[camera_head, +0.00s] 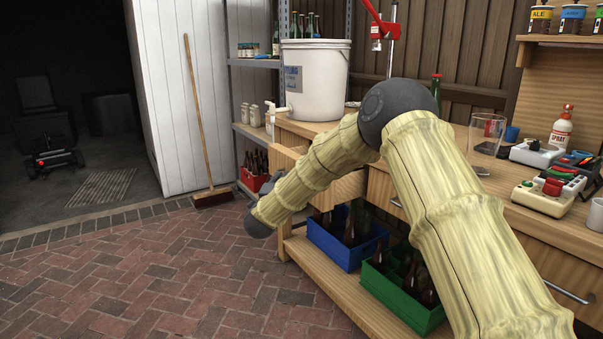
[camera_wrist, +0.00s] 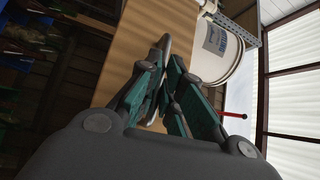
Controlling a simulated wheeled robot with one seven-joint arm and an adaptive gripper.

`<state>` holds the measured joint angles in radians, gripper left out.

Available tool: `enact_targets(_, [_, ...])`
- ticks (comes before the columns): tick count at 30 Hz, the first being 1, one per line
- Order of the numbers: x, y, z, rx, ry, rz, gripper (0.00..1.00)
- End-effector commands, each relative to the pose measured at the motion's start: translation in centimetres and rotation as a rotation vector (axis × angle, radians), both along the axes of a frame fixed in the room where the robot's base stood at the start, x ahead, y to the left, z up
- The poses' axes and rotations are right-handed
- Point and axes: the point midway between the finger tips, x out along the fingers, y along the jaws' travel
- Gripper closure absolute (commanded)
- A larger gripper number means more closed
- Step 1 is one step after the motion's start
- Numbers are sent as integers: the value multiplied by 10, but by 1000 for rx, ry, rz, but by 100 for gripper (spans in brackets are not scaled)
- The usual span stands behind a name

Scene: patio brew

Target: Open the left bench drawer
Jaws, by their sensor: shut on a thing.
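The left bench drawer (camera_head: 284,160) stands out from the front of the wooden bench (camera_head: 296,127), at least partly open. My arm crosses in front of it and hides most of it and its handle in the head view. My gripper (camera_wrist: 168,78) shows in the wrist view, its dark green-padded fingers shut on the grey metal drawer handle (camera_wrist: 165,44). The pale wooden drawer front (camera_wrist: 128,58) lies just beyond the fingers.
A white bucket (camera_head: 315,80) stands on the bench's left end. Blue (camera_head: 335,247) and green (camera_head: 398,300) bottle crates sit on the shelf below. A broom (camera_head: 197,110) leans on the white door. The brick floor (camera_head: 150,280) at left is clear.

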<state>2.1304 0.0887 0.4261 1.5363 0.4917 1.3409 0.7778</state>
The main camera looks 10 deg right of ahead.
Motion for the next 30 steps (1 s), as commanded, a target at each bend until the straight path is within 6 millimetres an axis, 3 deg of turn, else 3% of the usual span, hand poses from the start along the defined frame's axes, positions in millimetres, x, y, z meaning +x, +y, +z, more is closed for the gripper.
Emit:
enact_targets(1, [-5, 16, 0, 0, 4, 3, 100])
enact_targets(6, [-21, 58, -1, 0, 3, 4, 100])
enact_targets(15, [-42, 115, -1, 0, 3, 1, 100])
enact_targets(22, [-50, 137, -2, 0, 2, 1, 100])
enact_targets(30, [-52, 143, -2, 0, 2, 0, 100])
